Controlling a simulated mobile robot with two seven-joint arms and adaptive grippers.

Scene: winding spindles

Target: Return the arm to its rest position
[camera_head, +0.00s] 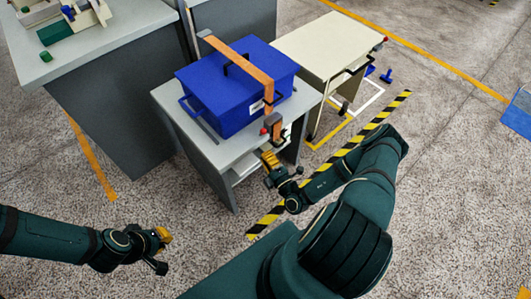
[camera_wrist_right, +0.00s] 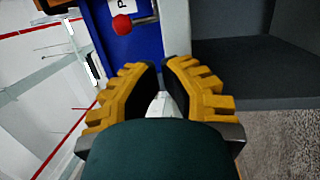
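My right gripper (camera_head: 269,161) has yellow ridged fingers and is at the front edge of a small grey table, just below an orange strap's hanging end. In the right wrist view, its fingers (camera_wrist_right: 161,68) stand apart with a narrow gap at the tips, and I see nothing gripped. A red knob (camera_wrist_right: 122,24) on a grey crank lies beyond the left finger, apart from it; it also shows small in the head view (camera_head: 264,131). My left gripper (camera_head: 163,238) is over the bare floor at lower left, its fingers too small to judge.
A blue lidded box (camera_head: 215,100) with an orange strap (camera_head: 250,68) over it stands on the grey table (camera_head: 170,104). A cream table (camera_head: 318,40) is behind right, a larger grey bench (camera_head: 128,45) at left. Speckled floor (camera_head: 170,200) is open in front.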

